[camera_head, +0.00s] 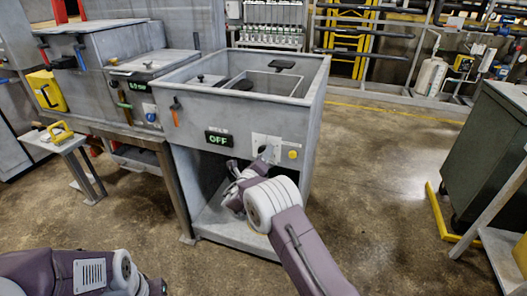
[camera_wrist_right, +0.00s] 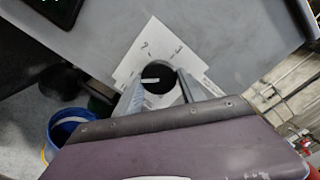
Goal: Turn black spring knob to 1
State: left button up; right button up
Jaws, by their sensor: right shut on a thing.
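The black spring knob (camera_wrist_right: 160,98) shows in the right wrist view as a dark round knob with a pale pointer mark. It sits on a white label plate (camera_wrist_right: 137,61) on the grey panel, with a few marks around it. My right gripper (camera_wrist_right: 162,84) has one finger on each side of the knob and is shut on it. In the head view my right gripper (camera_head: 265,154) is at the white plate (camera_head: 257,140) on the front of the grey compactor (camera_head: 233,118) and hides the knob. Only part of my left arm shows at the lower left; its gripper is out of view.
A black display (camera_head: 218,139) left of the plate reads OFF in green. A yellow button (camera_head: 292,154) is to the right, an orange handle (camera_head: 175,115) to the left. A blue bucket (camera_wrist_right: 68,124) shows below the panel. Open floor lies to the right, before a dark green cabinet (camera_head: 487,150).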

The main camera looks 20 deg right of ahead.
jog(key=shift+f+n, duration=0.15)
jog(key=shift+n, duration=0.35)
jog(key=o, duration=1.3)
jog(key=shift+p, duration=0.3)
jog(key=p+v, duration=0.1)
jog(key=v, duration=0.8)
